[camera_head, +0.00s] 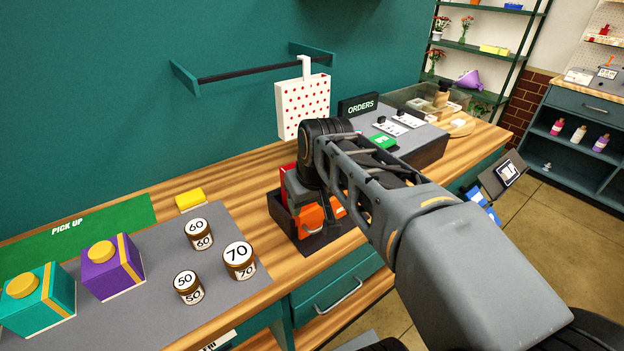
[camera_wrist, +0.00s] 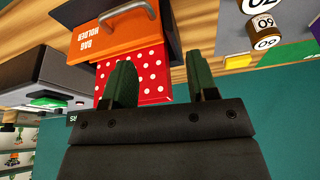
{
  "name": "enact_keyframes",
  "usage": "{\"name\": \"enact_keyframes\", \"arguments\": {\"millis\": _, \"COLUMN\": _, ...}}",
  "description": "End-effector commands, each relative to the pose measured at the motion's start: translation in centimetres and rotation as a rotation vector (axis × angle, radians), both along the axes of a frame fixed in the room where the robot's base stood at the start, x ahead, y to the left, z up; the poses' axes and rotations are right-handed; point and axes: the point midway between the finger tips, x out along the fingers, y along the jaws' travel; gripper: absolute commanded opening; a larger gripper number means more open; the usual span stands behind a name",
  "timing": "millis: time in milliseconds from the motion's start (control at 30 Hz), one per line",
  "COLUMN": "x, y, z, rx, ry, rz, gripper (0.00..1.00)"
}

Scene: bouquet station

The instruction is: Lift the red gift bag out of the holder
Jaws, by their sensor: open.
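The red gift bag with white dots (camera_wrist: 150,80) stands in the bag holder, which has an orange front (camera_wrist: 112,42) lettered "BAG HOLDER" and shows upside down in the wrist view. My gripper (camera_wrist: 164,78) is open. One green finger overlaps the bag in that view; the other is just past its right edge. I cannot tell whether either touches it. In the head view only a red sliver of the bag (camera_head: 289,174) shows beside my wrist, above the orange holder front (camera_head: 316,217). The fingertips are hidden there.
A white bag with red dots (camera_head: 302,106) hangs from the wall rail (camera_head: 250,73). A grey counter unit with an ORDERS sign (camera_head: 358,105) stands right of the holder. Several numbered jars (camera_head: 240,260) and gift boxes (camera_head: 112,262) stand on a grey mat at left.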

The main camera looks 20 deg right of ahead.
Motion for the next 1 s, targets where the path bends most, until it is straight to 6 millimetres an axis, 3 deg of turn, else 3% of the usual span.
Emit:
{"name": "enact_keyframes", "arguments": {"millis": 33, "x": 1.7, "y": -1.2, "z": 2.2, "rx": 0.002, "ry": -0.006, "rz": 0.003, "gripper": 0.53}}
{"name": "enact_keyframes", "arguments": {"millis": 200, "x": 5.6, "y": -4.4, "z": 8.1, "rx": 0.005, "ry": -0.026, "rz": 0.056, "gripper": 0.53}}
{"name": "enact_keyframes", "arguments": {"millis": 400, "x": 7.9, "y": -7.5, "z": 12.6, "rx": 0.001, "ry": -0.050, "rz": 0.112, "gripper": 0.53}}
{"name": "enact_keyframes", "arguments": {"millis": 500, "x": 8.5, "y": -8.3, "z": 13.5, "rx": 0.000, "ry": -0.058, "rz": 0.130, "gripper": 0.53}}
{"name": "enact_keyframes", "arguments": {"millis": 633, "x": 9.2, "y": -8.7, "z": 12.8, "rx": -0.002, "ry": -0.061, "rz": 0.143, "gripper": 0.53}}
{"name": "enact_keyframes", "arguments": {"millis": 1000, "x": 11.5, "y": -8.3, "z": 7.5, "rx": -0.003, "ry": -0.062, "rz": 0.145, "gripper": 0.53}}
